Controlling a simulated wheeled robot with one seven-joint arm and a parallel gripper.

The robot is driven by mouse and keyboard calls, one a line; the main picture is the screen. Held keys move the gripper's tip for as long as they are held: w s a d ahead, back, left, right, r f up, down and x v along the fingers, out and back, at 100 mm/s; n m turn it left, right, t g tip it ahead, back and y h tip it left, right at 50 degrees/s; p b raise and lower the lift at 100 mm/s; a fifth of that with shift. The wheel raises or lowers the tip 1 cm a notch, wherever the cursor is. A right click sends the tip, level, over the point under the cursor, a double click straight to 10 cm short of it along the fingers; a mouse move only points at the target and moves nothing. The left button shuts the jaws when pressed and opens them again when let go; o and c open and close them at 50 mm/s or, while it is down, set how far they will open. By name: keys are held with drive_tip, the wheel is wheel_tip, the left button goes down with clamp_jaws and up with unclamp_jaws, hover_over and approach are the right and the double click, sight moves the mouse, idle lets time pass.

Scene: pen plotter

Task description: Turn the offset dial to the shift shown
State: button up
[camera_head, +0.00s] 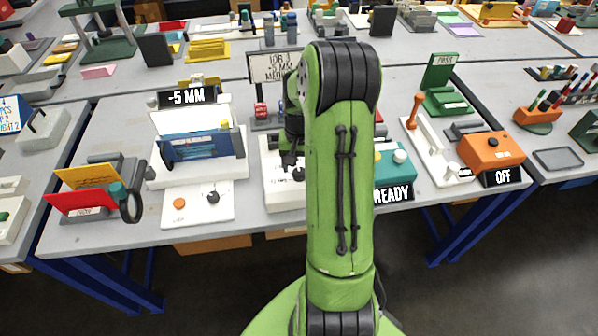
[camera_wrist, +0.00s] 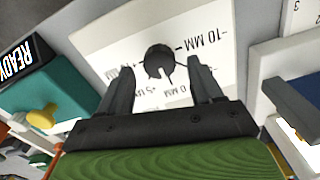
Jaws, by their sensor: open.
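The offset dial (camera_wrist: 158,62) is a dark round knob on a white panel (camera_wrist: 103,40) in the wrist view. Printed marks around it include -10 MM, 0 MM and +5; others are partly hidden by a finger. I cannot tell exactly where its pointer stands. My gripper (camera_wrist: 160,66) is open, one finger on each side of the knob; contact is not clear. In the head view my gripper (camera_head: 291,152) is over the white dial box (camera_head: 285,196), partly behind my arm. A sign (camera_head: 270,68) reads "JOB" and "-5 MM". A black display (camera_head: 187,96) reads "-5 MM".
Left of the dial box stands a white plotter (camera_head: 165,176) with a blue part, and a panel with an orange button (camera_head: 179,203) and a black knob (camera_head: 213,197). To the right are a teal box (camera_head: 400,172) marked READY and an orange box (camera_head: 490,150) marked OFF.

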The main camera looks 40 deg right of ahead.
wheel_tip(320, 180, down, 2)
drive_tip(key=shift+f, duration=0.15)
drive_tip(key=c, duration=1.1)
drive_tip(key=shift+o, duration=0.2)
drive_tip(key=shift+n, duration=0.5)
drive_tip(key=n, duration=0.3)
drive_tip(key=shift+w+n, duration=0.1)
drive_tip(key=shift+n, duration=0.2)
drive_tip(key=shift+a+n, duration=0.1)
drive_tip(key=shift+n, duration=2.2)
